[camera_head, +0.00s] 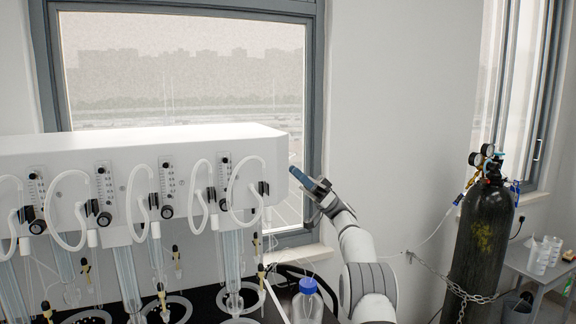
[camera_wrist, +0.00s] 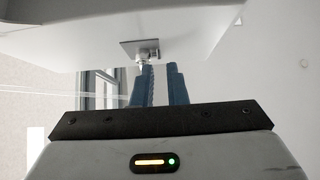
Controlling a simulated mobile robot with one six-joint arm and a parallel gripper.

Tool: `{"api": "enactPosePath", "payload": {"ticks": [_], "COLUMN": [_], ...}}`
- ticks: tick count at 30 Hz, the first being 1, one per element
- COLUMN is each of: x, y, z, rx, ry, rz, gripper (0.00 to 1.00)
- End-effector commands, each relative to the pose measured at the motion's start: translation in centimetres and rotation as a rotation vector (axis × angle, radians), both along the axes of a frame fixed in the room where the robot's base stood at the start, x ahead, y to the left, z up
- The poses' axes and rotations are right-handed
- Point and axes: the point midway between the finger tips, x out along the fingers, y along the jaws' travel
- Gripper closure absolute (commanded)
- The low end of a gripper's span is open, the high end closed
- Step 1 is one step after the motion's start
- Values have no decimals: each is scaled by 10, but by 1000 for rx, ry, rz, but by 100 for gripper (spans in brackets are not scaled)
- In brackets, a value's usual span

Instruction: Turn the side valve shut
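The side valve (camera_wrist: 148,55) is a small metal fitting on a grey square plate on the white distiller housing, seen at the upper middle of the wrist view. The white distiller housing (camera_head: 140,146) fills the left of the head view; its right end face, with the valve, is hidden there. My gripper (camera_head: 296,174) is beside that right end. In the wrist view, my gripper (camera_wrist: 160,72) has its blue fingers apart with a narrow, empty-looking gap. The fingertips are close to the valve, and the left one is nearly in line with it. I cannot tell whether they touch.
Several flowmeters with black knobs and white hoses line the distiller's front. A blue-capped bottle (camera_head: 307,304) stands below my arm. A black gas cylinder (camera_head: 480,240), chained, stands at the right by a grey table (camera_head: 540,270) with cups. A window is behind.

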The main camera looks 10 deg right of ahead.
Motion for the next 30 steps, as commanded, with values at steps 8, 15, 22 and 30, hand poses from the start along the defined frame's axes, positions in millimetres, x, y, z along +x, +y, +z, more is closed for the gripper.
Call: {"api": "enactPosePath", "payload": {"ticks": [8, 15, 22, 30], "x": [-4, -4, -4, -4], "y": [22, 24, 25, 25], "z": [22, 23, 23, 23], "rx": [0, 0, 0, 1], "ry": [1, 1, 1, 1], "rz": [1, 1, 2, 2], "gripper": [87, 87, 100, 100]}}
